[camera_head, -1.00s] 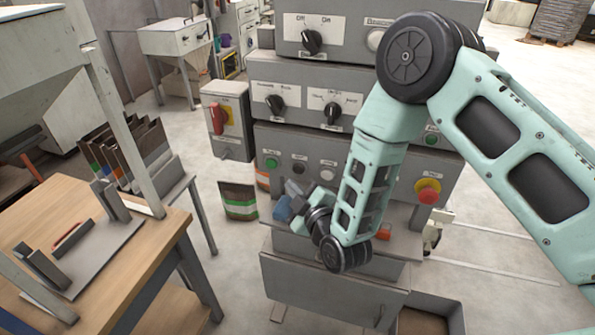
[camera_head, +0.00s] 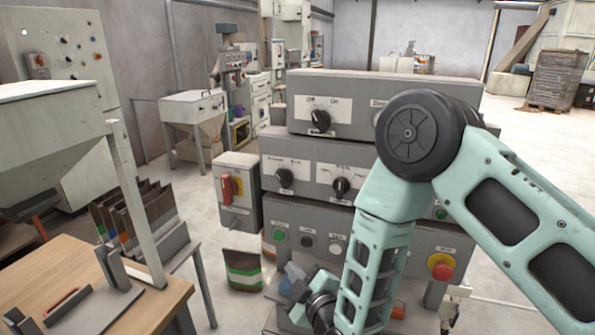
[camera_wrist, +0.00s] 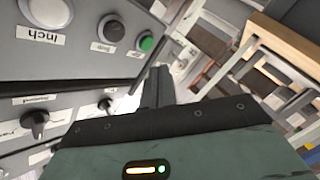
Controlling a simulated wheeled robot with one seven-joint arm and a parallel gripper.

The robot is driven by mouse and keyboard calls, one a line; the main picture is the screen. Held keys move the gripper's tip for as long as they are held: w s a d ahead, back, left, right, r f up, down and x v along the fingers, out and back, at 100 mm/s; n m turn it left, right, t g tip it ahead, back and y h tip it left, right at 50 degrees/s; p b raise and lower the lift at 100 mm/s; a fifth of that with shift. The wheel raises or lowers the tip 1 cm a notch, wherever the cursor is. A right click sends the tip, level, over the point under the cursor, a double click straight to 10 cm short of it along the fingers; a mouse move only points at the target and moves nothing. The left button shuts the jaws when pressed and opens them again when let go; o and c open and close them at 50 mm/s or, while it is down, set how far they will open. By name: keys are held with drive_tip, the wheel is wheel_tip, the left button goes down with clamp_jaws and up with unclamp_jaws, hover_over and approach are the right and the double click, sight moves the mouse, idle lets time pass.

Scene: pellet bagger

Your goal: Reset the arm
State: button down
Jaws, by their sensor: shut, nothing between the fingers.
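My gripper (camera_head: 296,272) is partly in view low in the head view, in front of the lower part of the grey control cabinet (camera_head: 290,212). In the wrist view my gripper (camera_wrist: 159,84) shows its dark fingers together, with nothing between them. My mint-green arm covers the right part of the cabinet. The wrist view shows the cabinet's panel upside down, with a white button (camera_wrist: 49,12), a black button (camera_wrist: 112,28) and a green button (camera_wrist: 146,43) near the fingers. The fingers look apart from the panel.
A red rotary switch box (camera_head: 237,190) is on the cabinet's left side. A red emergency button (camera_head: 441,269) is at its right. A wooden table (camera_head: 75,262) with a grey fixture stands at left. A striped bag (camera_head: 243,270) stands on the floor between. Open floor lies at far right.

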drive_tip(key=s+r+m+g+h, duration=0.1)
drive_tip(key=s+r+m+g, duration=0.2)
drive_tip(key=s+r+g, duration=0.55)
drive_tip(key=s+d+r+m+g+h, duration=0.2)
drive_tip(key=s+d+r+g+h, duration=0.1)
drive_tip(key=s+d, duration=0.4)
drive_tip(key=s+d+r+m+g+h, duration=0.2)
drive_tip(key=s+d, duration=0.5)
drive_tip(key=s, duration=0.5)
drive_tip(key=shift+r+g+h, duration=0.5)
drive_tip(key=shift+g, duration=0.15)
drive_tip(key=shift+d, duration=0.15)
